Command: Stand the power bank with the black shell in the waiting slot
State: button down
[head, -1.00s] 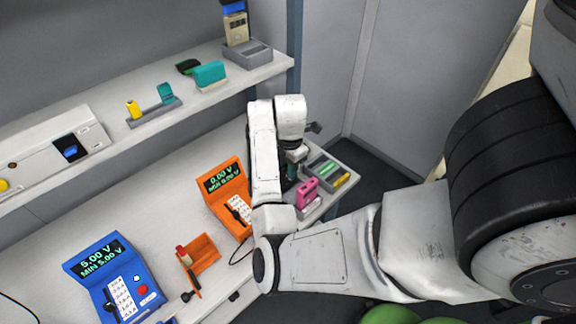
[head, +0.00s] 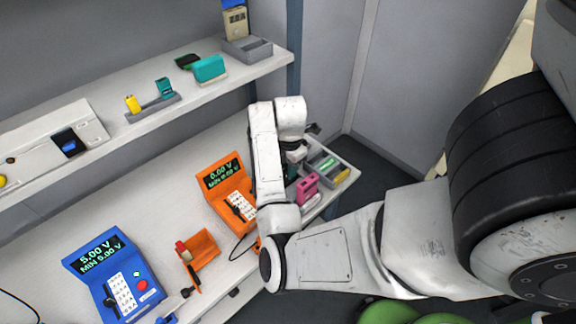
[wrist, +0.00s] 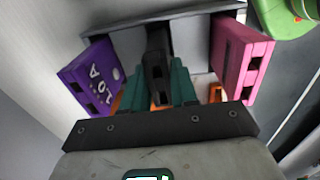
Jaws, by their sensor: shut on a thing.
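In the wrist view, my gripper (wrist: 158,84) has its teal fingers shut on the power bank with the black shell (wrist: 158,62). The black power bank sits between a purple power bank (wrist: 92,77) on the left and a pink power bank (wrist: 240,58) on the right, apart from both. A grey rack (wrist: 190,10) edges the far side of this row. Whether the black power bank's far end is inside a slot I cannot tell. In the head view, my arm mostly hides the gripper and the black power bank; the pink power bank (head: 307,187) shows beside it.
A grey tray (head: 350,172) with green and yellow items stands at the bench's right end. An orange meter (head: 225,180) reading 0.00 V stands left of my arm. A blue meter (head: 105,265) and an orange holder (head: 203,247) are further left. A shelf (head: 225,86) runs above.

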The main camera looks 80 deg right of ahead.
jog(key=shift+f, duration=0.55)
jog(key=c, duration=0.8)
grip_release()
jog(key=r, duration=0.3)
jog(key=r+p, duration=0.1)
jog(key=r, duration=0.3)
jog(key=r+p, duration=0.1)
jog(key=r, duration=0.2)
jog(key=shift+s+a+r, duration=0.1)
jog(key=shift+s+r, duration=0.15)
jog(key=shift+r, duration=0.15)
jog(key=shift+s+a+f+m+h, duration=0.15)
jog(key=shift+f+m+h, duration=0.25)
jog(key=shift+m, duration=0.1)
jog(key=s+a+f+m+b, duration=0.1)
jog(key=a+f+m, duration=0.2)
jog(key=a, duration=0.6)
jog(key=s+a+f+m+b, duration=0.2)
jog(key=a+f+m, duration=0.2)
jog(key=a, duration=0.5)
jog(key=s+a+f+m+b, duration=0.1)
jog(key=a+f+m, duration=0.3)
jog(key=a, duration=0.6)
jog(key=shift+s+f+y+b, duration=0.35)
jog(key=shift+s+f+y, duration=0.05)
jog(key=shift+s+f, duration=0.4)
